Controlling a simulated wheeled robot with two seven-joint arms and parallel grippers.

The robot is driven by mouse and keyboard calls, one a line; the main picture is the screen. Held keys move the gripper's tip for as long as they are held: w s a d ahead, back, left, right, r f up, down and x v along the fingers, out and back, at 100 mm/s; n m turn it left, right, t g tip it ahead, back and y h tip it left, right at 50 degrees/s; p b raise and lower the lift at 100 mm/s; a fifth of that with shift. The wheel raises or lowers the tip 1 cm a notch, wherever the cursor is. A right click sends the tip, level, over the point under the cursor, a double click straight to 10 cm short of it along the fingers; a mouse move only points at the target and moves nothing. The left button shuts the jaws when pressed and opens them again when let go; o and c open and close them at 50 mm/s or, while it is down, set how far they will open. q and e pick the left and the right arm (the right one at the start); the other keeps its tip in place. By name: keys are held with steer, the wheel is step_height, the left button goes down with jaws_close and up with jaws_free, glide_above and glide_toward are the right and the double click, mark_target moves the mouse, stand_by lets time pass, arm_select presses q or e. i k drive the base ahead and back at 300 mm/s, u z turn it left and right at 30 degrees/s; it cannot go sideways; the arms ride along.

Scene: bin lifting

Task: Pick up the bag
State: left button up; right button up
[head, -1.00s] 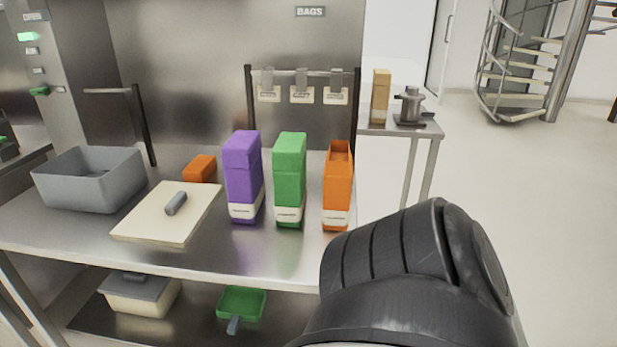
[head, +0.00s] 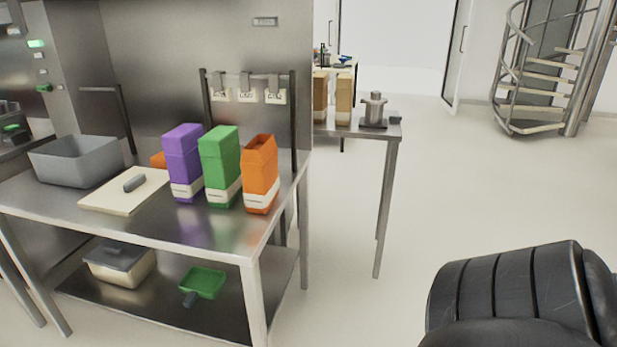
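A purple bag (head: 182,160), a green bag (head: 220,165) and an orange bag (head: 261,172) stand upright in a row on the steel table (head: 225,232), each with a white label band low on its front. The orange bag is nearest the table's right end and its top looks open. Two tan bags, one left (head: 320,98) and one right (head: 343,100), stand on a smaller side table behind. Neither gripper is in view. A black segment of my own arm fills the lower right corner, well apart from the bags.
A grey bin (head: 77,162), a cream board (head: 125,192) with a grey handled item and a partly hidden orange block (head: 158,160) share the table. A rack (head: 250,84) stands behind the bags. A lidded tub (head: 121,264) and green scoop (head: 204,283) lie below. Floor at right is clear.

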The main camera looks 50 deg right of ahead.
mark_target(260, 161)
steer(key=z, duration=1.35)
steer(key=i, duration=0.35)
